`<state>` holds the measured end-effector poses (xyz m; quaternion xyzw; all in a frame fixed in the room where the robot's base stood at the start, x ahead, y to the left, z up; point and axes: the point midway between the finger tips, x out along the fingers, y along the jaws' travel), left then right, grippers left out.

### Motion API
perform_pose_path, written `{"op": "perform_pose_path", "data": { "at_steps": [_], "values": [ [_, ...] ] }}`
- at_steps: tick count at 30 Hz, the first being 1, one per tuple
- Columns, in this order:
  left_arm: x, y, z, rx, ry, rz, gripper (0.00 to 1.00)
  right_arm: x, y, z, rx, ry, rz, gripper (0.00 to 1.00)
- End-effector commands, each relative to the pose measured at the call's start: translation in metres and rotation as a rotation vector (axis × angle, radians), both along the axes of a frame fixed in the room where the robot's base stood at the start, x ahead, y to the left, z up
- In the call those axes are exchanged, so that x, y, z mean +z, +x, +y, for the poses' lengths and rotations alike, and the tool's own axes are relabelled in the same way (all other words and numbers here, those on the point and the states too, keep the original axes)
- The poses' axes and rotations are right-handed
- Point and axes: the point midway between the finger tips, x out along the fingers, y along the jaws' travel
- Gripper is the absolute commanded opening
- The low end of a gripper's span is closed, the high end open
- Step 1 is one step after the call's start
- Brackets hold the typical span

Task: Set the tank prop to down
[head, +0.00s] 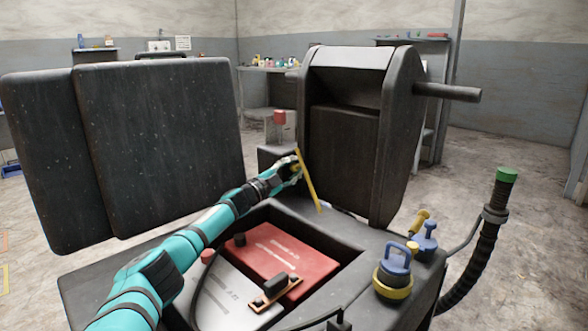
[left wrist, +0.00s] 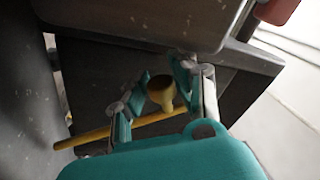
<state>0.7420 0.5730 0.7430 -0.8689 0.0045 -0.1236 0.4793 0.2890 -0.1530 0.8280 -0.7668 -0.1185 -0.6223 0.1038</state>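The tank prop appears as a thin yellow rod (head: 309,185), tilted, at the base of the dark upright housing in the head view. In the left wrist view the yellow rod (left wrist: 85,138) runs slantwise below a yellow knob (left wrist: 160,90). My left gripper (head: 292,168) is at the rod's upper part. In the left wrist view my left gripper (left wrist: 158,92) has its teal-padded fingers apart, with the knob between them. I cannot see clear contact on both sides. My right gripper is not in view.
A dark open bay holds a red block (head: 275,250) below my left arm. Blue-handled caps (head: 393,270) stand at its right. A black hose with a green end (head: 507,175) rises at the right. Large dark panels (head: 160,145) stand at the left. A tall dark housing (head: 345,160) stands behind the rod.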

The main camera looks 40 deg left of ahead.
Motion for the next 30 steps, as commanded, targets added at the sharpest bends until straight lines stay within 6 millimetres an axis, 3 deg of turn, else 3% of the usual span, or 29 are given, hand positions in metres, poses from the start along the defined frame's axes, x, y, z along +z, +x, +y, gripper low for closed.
{"op": "perform_pose_path", "data": {
  "at_steps": [1,5,22,30],
  "values": [
    [0.000,0.000,0.000,0.000,0.000,0.000,0.17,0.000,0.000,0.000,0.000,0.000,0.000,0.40],
    [0.000,0.000,0.000,0.000,0.000,0.000,0.00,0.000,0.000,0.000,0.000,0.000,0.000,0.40],
    [-0.002,0.000,0.000,-0.001,0.004,0.003,0.00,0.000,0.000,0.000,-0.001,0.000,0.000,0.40],
    [0.005,-0.001,-0.007,-0.004,0.057,0.001,0.00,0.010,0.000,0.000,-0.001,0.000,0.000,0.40]
  ]
}}
